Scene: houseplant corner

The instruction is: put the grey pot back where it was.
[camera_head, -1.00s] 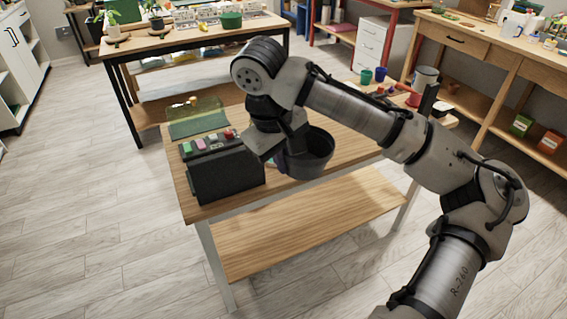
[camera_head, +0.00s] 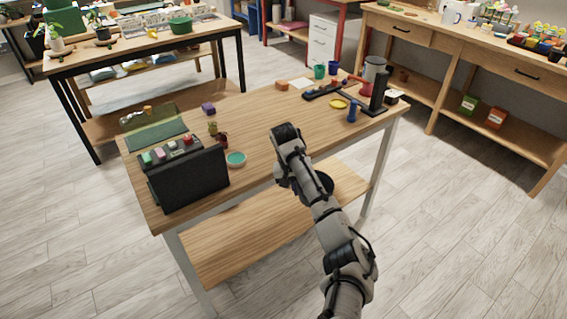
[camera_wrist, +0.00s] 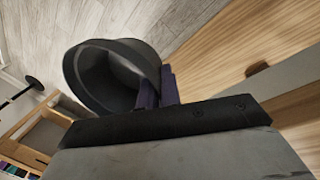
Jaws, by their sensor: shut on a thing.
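The grey pot (camera_wrist: 88,78) is dark, empty and tilted, with its mouth facing the wrist camera. My gripper (camera_wrist: 166,88) is shut on the pot's wall near the rim. In the head view, a dark part of the pot (camera_head: 326,182) shows beside my arm, around the front edge of the wooden table (camera_head: 262,118). The rest of the pot and my fingertips are hidden there by the arm. A small turquoise dish (camera_head: 236,159) sits uncovered on the table, left of my arm.
A black box with coloured blocks on top (camera_head: 190,180) stands at the table's front left. Small pots and a purple block (camera_head: 208,108) are near the dish. Cups, a dark stand and a metal mug (camera_head: 375,68) crowd the back right. The table's middle is clear.

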